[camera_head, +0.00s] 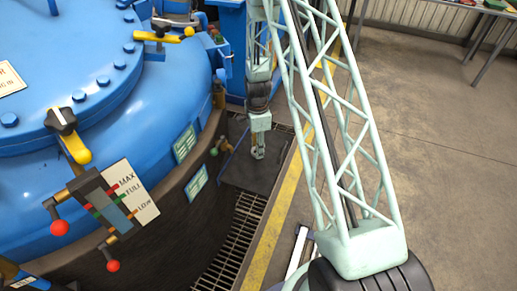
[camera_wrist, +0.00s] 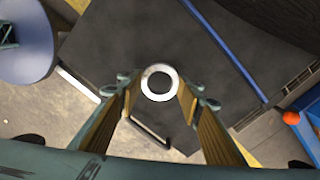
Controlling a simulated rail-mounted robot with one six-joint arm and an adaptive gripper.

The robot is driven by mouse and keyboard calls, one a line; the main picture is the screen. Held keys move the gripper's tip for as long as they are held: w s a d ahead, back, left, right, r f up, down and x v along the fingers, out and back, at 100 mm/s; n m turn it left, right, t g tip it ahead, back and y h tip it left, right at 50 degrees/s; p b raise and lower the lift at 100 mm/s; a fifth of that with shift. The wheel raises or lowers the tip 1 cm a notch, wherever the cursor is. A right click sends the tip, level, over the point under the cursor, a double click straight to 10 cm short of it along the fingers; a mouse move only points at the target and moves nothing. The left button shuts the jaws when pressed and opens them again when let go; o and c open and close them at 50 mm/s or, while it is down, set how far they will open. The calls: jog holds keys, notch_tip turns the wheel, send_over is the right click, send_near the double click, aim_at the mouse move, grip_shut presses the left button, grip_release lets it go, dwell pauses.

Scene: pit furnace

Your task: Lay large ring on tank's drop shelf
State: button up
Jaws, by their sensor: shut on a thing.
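The ring (camera_wrist: 145,87) is pale and metallic, and it sits between the fingertips of my gripper (camera_wrist: 158,88) in the wrist view. The gripper is shut on it, with one yellowish finger on each side. The dark flat drop shelf (camera_wrist: 110,45) lies under the ring in the wrist view. In the head view my gripper (camera_head: 258,153) hangs over the drop shelf (camera_head: 237,174) beside the blue tank (camera_head: 165,130). I cannot tell whether the ring touches the shelf or is just above it.
A floor grating (camera_head: 232,240) and yellow line (camera_head: 278,215) run beside the tank. Levers and a gauge with red knobs (camera_head: 60,228) stick out from the tank. A red ball (camera_wrist: 291,118) shows at the wrist view's right. Open floor (camera_head: 450,160) lies right.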

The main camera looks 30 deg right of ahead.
jog(key=shift+w+d+f, duration=0.1)
jog(key=shift+w+d, duration=0.5)
jog(key=shift+w, duration=0.25)
jog(key=shift+w+d+f, duration=0.1)
jog(key=shift+w+d, duration=0.45)
jog(key=shift+w, duration=0.3)
jog(key=shift+f+b, duration=0.7)
jog(key=shift+f, duration=1.05)
jog(key=shift+f, duration=0.1)
jog(key=o, duration=1)
jog(key=shift+c, duration=0.2)
notch_tip(320, 180, up, 12)
jog(key=p, duration=0.2)
jog(key=shift+r, duration=0.2)
